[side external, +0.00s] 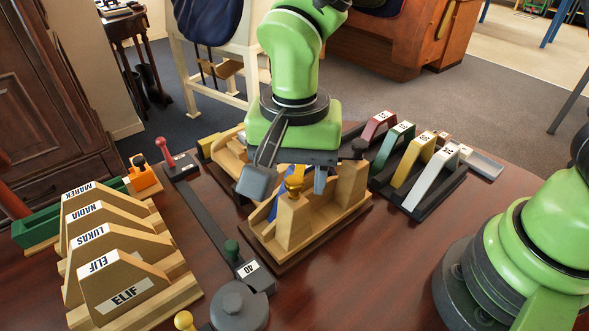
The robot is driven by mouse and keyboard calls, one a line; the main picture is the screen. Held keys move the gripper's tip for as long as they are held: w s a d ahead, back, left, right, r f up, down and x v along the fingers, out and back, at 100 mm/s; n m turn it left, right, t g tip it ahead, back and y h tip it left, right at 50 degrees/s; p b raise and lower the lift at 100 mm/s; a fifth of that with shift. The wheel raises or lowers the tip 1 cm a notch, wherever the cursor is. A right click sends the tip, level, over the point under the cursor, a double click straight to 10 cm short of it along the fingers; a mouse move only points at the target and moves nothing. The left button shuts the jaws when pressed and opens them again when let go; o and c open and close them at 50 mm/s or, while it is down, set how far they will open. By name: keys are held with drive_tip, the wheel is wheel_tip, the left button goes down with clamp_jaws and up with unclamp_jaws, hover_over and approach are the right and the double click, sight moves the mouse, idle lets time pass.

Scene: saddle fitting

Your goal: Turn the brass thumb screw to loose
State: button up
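The brass thumb screw (294,181) stands on top of a wooden post of the wooden fixture (330,222) near the middle of the table. My gripper (288,184) points down over this fixture with its two dark fingers spread wide. In the picture the screw shows between the fingers. I cannot tell from this one view whether either finger touches it or how the fingers line up in depth. A blue piece (273,207) is partly visible inside the fixture, mostly hidden by the post and the left finger.
Name-labelled wooden blocks (115,285) stand at the left. The table front right of the fixture (350,290) is clear.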

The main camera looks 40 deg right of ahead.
drive_tip(key=c, duration=0.9)
